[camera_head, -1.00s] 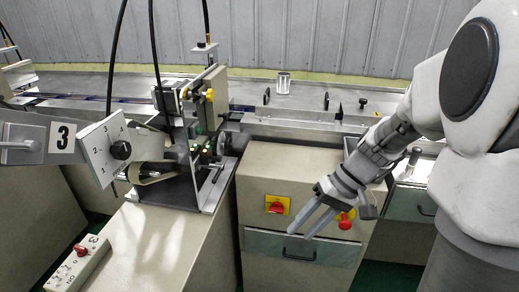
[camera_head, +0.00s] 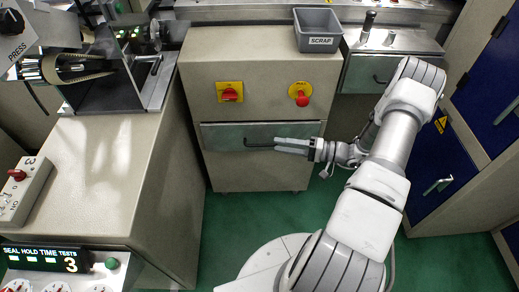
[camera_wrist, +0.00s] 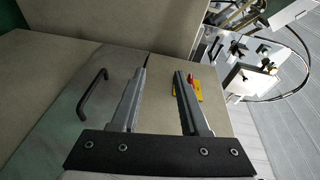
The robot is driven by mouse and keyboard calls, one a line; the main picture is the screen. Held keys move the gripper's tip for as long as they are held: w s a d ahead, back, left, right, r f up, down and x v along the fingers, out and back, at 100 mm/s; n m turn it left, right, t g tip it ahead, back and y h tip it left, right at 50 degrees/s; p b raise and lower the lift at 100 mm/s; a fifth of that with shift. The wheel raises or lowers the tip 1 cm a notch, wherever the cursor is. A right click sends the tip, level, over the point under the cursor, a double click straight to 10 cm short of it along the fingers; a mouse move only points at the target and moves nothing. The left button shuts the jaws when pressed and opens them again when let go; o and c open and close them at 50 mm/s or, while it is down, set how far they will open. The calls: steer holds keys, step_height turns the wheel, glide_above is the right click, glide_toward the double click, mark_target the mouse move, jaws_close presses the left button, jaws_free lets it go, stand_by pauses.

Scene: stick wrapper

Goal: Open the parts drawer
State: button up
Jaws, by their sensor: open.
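A drawer with a grey-green front (camera_head: 222,135) and a dark bar handle (camera_head: 257,144) is set in the beige cabinet and looks shut. My gripper (camera_head: 277,145) is open and empty, pointing left in front of this drawer, its tips near the right end of the handle. I cannot tell whether they touch it in the head view. In the wrist view, the handle (camera_wrist: 94,94) lies left of my open fingers (camera_wrist: 160,72), apart from them. A second grey-green drawer (camera_head: 362,76) with a dark handle is farther right. No label naming either drawer is legible.
A red switch on a yellow plate (camera_head: 230,92) and a red stop button (camera_head: 301,95) sit above the drawer. A grey SCRAP bin (camera_head: 318,32) stands on top. A beige machine cabinet (camera_head: 130,170) is at left, blue cabinets (camera_head: 440,150) at right. Green floor (camera_head: 225,225) is free in front.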

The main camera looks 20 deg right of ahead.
mark_target(260, 145)
steer(key=s+d+f+m+t+h+b, duration=0.1)
steer(key=d+f+m+t+h, duration=0.2)
steer(key=f, duration=0.5)
steer(key=s+d+f+m+t+h+b, duration=0.25)
steer(key=f+t, duration=0.25)
steer(key=f, duration=0.3)
steer(key=x, duration=0.6)
steer(key=b+x, duration=0.1)
steer(key=x, duration=0.5)
steer(key=b+x, duration=0.1)
steer(key=x, duration=0.5)
steer(key=shift+w+a+r, duration=0.1)
steer(key=shift+a+r, duration=0.05)
steer(key=shift+a, duration=0.25)
jaws_close()
